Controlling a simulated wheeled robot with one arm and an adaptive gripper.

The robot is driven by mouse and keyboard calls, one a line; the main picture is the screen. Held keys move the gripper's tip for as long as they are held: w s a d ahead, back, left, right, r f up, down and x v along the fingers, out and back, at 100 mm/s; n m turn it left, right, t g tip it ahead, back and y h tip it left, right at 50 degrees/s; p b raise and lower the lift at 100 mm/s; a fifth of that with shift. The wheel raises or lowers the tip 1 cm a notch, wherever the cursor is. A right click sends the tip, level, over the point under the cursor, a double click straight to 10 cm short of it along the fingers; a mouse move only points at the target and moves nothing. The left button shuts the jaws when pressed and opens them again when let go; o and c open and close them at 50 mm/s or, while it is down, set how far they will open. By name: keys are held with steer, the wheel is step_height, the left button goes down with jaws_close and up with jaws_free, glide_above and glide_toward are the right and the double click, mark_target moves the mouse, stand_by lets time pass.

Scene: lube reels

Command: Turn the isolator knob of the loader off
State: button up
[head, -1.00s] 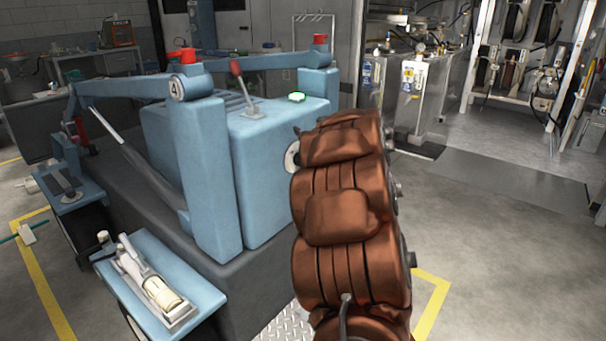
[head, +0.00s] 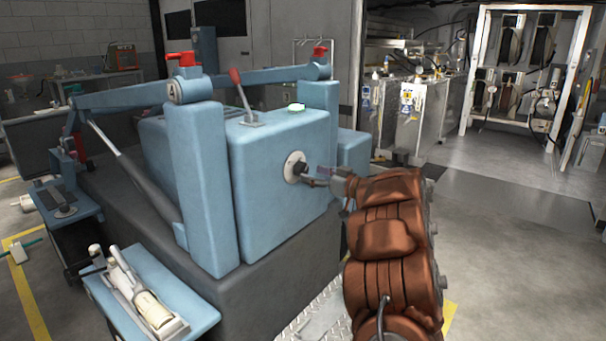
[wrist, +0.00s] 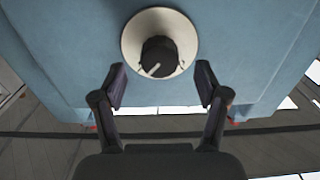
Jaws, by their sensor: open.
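The isolator knob (wrist: 160,57) is black with a white pointer line, on a round pale plate (wrist: 133,40) on the blue loader (head: 262,165). In the wrist view the line points to the lower left. In the head view the knob (head: 297,168) is on the loader's right-hand face. My gripper (wrist: 161,86) is open and empty, its fingers to either side of and just below the knob in the wrist view. It appears apart from the knob. In the head view my gripper (head: 318,176) is small and close to the knob, partly hidden by my arm.
A blue side tray (head: 190,300) with a pale tool stands at the front left. Open floor (head: 500,270) lies to the right.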

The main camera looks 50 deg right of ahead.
mark_target(305, 171)
steer(key=shift+w+a+b, duration=0.2)
steer(key=shift+w+b, duration=0.1)
steer(key=shift+w, duration=1.95)
steer(key=c, duration=1.2)
